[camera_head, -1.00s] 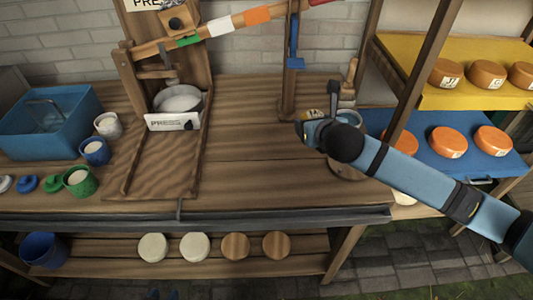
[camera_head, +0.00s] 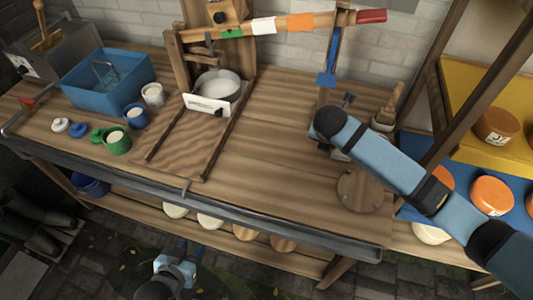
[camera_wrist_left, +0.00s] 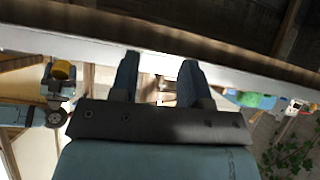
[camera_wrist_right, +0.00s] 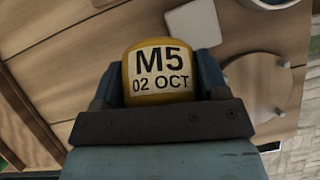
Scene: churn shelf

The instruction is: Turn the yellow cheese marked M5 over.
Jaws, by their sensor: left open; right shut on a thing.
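The yellow cheese (camera_wrist_right: 160,68) shows in the right wrist view with its label "M5 02 OCT" facing the camera. My right gripper (camera_wrist_right: 158,75) is shut on it, one finger on each side. In the head view my right arm reaches over the right part of the bench and hides the cheese. The left wrist view shows a yellow piece (camera_wrist_left: 62,70), seemingly this cheese, at the end of a blue arm. My left gripper (camera_head: 184,248) is low in front of the bench; its fingers (camera_wrist_left: 160,72) are open and empty.
A round wooden board (camera_head: 360,190) lies on the bench (camera_head: 285,150) below my right arm. A press with a white vat (camera_head: 217,84) stands at the back. Cups and a blue tub (camera_head: 105,85) are left. Orange cheeses (camera_head: 492,195) stand on the right shelves. The bench middle is clear.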

